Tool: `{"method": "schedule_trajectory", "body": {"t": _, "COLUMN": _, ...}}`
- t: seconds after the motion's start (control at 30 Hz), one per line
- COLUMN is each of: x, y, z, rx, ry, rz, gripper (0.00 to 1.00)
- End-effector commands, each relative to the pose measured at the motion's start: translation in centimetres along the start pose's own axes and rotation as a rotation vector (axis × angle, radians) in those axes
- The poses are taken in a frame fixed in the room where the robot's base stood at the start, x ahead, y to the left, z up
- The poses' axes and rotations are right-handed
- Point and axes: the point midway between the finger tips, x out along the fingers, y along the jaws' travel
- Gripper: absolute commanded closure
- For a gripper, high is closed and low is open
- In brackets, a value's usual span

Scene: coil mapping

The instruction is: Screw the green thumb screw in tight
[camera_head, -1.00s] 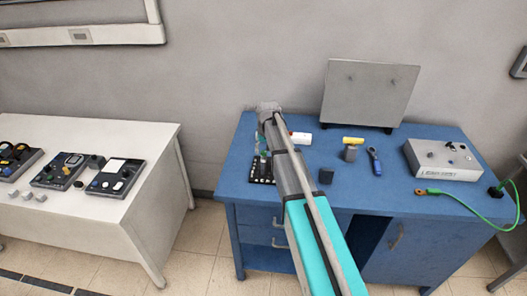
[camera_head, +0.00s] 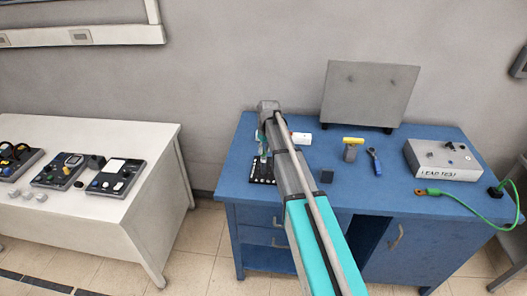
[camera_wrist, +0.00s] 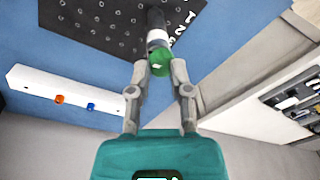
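The green thumb screw (camera_wrist: 160,64) shows in the wrist view as a round green head at the end of a grey and black cylindrical post (camera_wrist: 156,34). The post stands on a dark perforated board (camera_wrist: 95,22). My gripper (camera_wrist: 160,70) has its fingertips on either side of the green head, apparently touching it. In the head view my gripper (camera_head: 265,145) is over the board (camera_head: 260,172) at the left of the blue table, largely hidden by my arm. The screw's thread is hidden.
The blue table (camera_head: 340,190) also holds a yellow-topped grey part (camera_head: 351,150), a blue-handled tool (camera_head: 375,163), a dark block (camera_head: 326,176) and a lead test box (camera_head: 443,160) with a green cable (camera_head: 460,201). A grey panel (camera_head: 368,95) stands behind. A white table (camera_head: 120,215) is left.

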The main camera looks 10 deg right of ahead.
Motion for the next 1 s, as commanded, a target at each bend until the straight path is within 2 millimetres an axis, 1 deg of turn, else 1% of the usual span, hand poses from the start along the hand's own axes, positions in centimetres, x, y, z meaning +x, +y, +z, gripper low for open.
{"method": "schedule_trajectory", "body": {"t": 0.4, "x": 0.08, "y": -0.05, "z": 0.07, "rx": 0.000, "ry": -0.002, "rz": -0.001, "gripper": 1.00}}
{"method": "schedule_trajectory", "body": {"t": 0.43, "x": 0.09, "y": -0.05, "z": 0.07, "rx": 0.000, "ry": -0.002, "rz": -0.001, "gripper": 0.83}}
{"method": "schedule_trajectory", "body": {"t": 0.57, "x": 0.09, "y": -0.08, "z": 0.07, "rx": 0.000, "ry": -0.002, "rz": -0.001, "gripper": 0.59}}
{"method": "schedule_trajectory", "body": {"t": 0.6, "x": 0.09, "y": -0.08, "z": 0.06, "rx": 0.000, "ry": -0.002, "rz": -0.001, "gripper": 0.51}}
{"method": "schedule_trajectory", "body": {"t": 0.63, "x": 0.09, "y": -0.07, "z": 0.06, "rx": 0.000, "ry": -0.001, "rz": -0.001, "gripper": 0.46}}
{"method": "schedule_trajectory", "body": {"t": 0.9, "x": 0.05, "y": -0.03, "z": 0.02, "rx": 0.001, "ry": -0.001, "rz": -0.001, "gripper": 0.46}}
{"method": "schedule_trajectory", "body": {"t": 0.93, "x": 0.04, "y": -0.02, "z": 0.02, "rx": 0.001, "ry": -0.001, "rz": 0.000, "gripper": 0.41}}
{"method": "schedule_trajectory", "body": {"t": 1.0, "x": -0.02, "y": -0.01, "z": 0.01, "rx": 0.001, "ry": -0.001, "rz": 0.000, "gripper": 0.40}}
